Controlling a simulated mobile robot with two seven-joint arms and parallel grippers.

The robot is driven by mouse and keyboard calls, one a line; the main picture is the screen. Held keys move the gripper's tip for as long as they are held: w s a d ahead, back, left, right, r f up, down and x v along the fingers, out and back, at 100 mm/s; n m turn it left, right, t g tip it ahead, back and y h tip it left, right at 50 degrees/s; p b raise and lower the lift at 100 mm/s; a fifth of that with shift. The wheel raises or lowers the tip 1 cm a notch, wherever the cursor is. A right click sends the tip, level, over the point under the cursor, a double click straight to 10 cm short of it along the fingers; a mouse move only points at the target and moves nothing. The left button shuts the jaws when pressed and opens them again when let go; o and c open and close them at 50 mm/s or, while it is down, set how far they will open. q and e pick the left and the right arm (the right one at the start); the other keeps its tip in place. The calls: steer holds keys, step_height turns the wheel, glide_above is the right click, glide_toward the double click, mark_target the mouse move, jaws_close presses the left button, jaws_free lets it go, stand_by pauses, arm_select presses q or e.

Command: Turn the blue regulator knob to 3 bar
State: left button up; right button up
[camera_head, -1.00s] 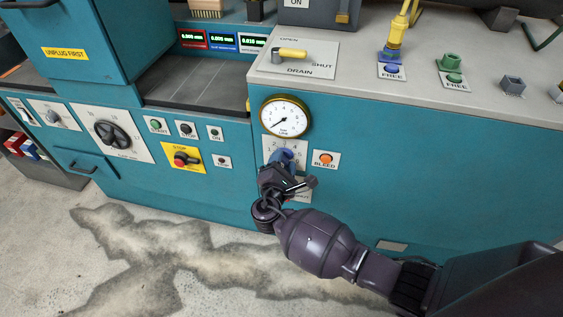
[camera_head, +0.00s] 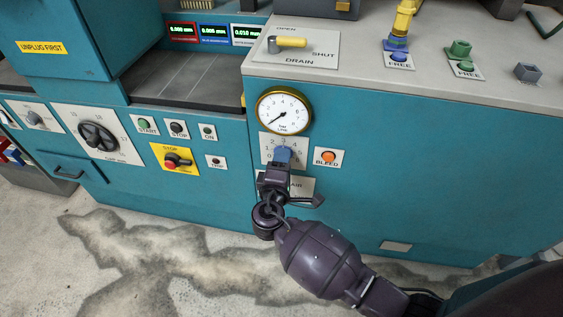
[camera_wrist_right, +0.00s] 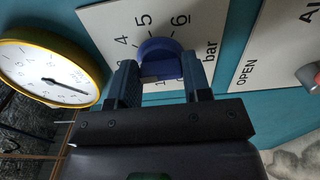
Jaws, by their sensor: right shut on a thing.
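The blue regulator knob (camera_head: 283,154) sits on a white scale plate (camera_head: 300,144) on the teal front, below the round gauge (camera_head: 284,110). My right gripper (camera_head: 279,166) is shut on the knob from below and in front. In the right wrist view the knob (camera_wrist_right: 160,56) lies between the two fingers (camera_wrist_right: 160,80), with scale numbers 4, 5 and 6 readable around it; the lower numbers are partly hidden. The gauge needle points to the lower left, near the low end of its dial. My left gripper is out of view.
An orange BLEED button (camera_head: 328,157) is close to the right of the knob. A plate marked AIR (camera_head: 300,186) is just below, partly behind my gripper. A red stop button (camera_head: 171,160) is to the left. The yellow drain lever (camera_head: 291,42) is on the top.

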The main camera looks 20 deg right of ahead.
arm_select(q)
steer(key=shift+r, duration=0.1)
arm_select(e)
steer(key=shift+f, duration=0.1)
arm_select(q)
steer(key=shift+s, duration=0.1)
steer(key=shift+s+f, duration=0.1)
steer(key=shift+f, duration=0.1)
arm_select(e)
steer(key=o, duration=0.9)
arm_select(q)
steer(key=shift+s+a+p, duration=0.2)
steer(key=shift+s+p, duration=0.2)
steer(key=shift+p, duration=0.15)
arm_select(e)
steer(key=shift+v, duration=5.5)
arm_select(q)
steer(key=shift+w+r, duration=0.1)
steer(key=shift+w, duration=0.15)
arm_select(e)
steer(key=shift+w, duration=0.1)
